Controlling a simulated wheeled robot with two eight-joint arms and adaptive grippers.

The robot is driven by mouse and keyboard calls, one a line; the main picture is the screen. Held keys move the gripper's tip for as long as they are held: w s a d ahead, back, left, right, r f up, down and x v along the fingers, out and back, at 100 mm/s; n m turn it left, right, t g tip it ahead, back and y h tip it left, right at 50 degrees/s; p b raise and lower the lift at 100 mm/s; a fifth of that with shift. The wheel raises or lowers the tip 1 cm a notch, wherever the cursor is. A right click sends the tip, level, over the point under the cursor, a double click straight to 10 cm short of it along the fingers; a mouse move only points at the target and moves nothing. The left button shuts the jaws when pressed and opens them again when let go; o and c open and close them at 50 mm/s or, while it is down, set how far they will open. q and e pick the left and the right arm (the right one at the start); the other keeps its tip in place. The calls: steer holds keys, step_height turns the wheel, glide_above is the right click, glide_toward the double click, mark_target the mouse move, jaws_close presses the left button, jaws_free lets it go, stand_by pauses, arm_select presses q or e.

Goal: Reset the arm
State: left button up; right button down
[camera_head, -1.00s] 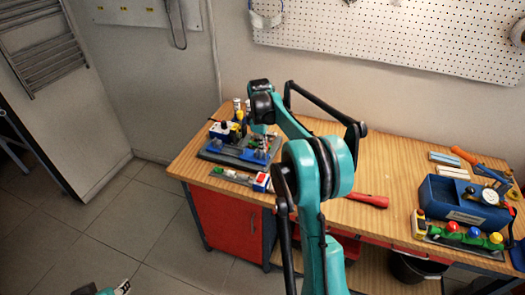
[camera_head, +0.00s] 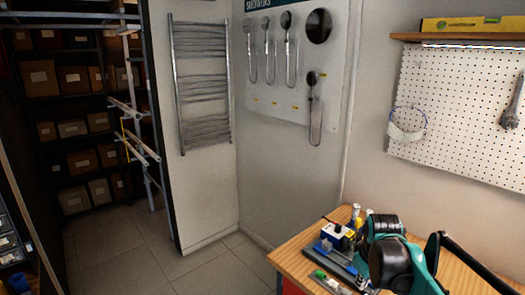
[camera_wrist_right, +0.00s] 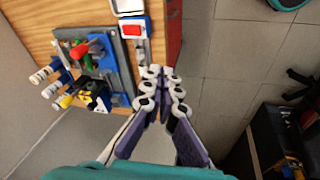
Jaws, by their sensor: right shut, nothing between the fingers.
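My right arm, teal and black, comes up at the lower right of the head view, in front of the workbench (camera_head: 308,246). The fingers are hidden behind it there. In the right wrist view my right gripper (camera_wrist_right: 166,74) is shut and empty, its fingertips together near the bench edge, beside the grey board (camera_wrist_right: 122,68) with blue, green and yellow parts. This board (camera_head: 335,264) also shows at the bench's left end in the head view. My left gripper is not in the picture.
A white block with a red patch (camera_wrist_right: 133,29) lies by the board. Tiled floor (camera_wrist_right: 219,60) is open beyond the bench edge. A pegboard (camera_head: 455,115) and shower display (camera_head: 290,85) hang on the walls; shelves of boxes (camera_head: 75,77) stand far left.

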steer(key=s+a+f+m+t+b, duration=0.1)
steer(key=s+a+f, duration=0.2)
steer(key=s, duration=0.3)
steer(key=s+a+f+m+t+b, duration=0.1)
steer(key=s+a+f+m+b, duration=0.1)
steer(key=s, duration=0.4)
steer(key=s+a+f+m+t+y+b, duration=0.1)
steer(key=s+a+f+m+t, duration=0.1)
steer(key=s+a+f, duration=0.3)
steer(key=shift+s+a, duration=0.15)
steer(key=shift+s, duration=0.9)
steer(key=shift+f, duration=0.1)
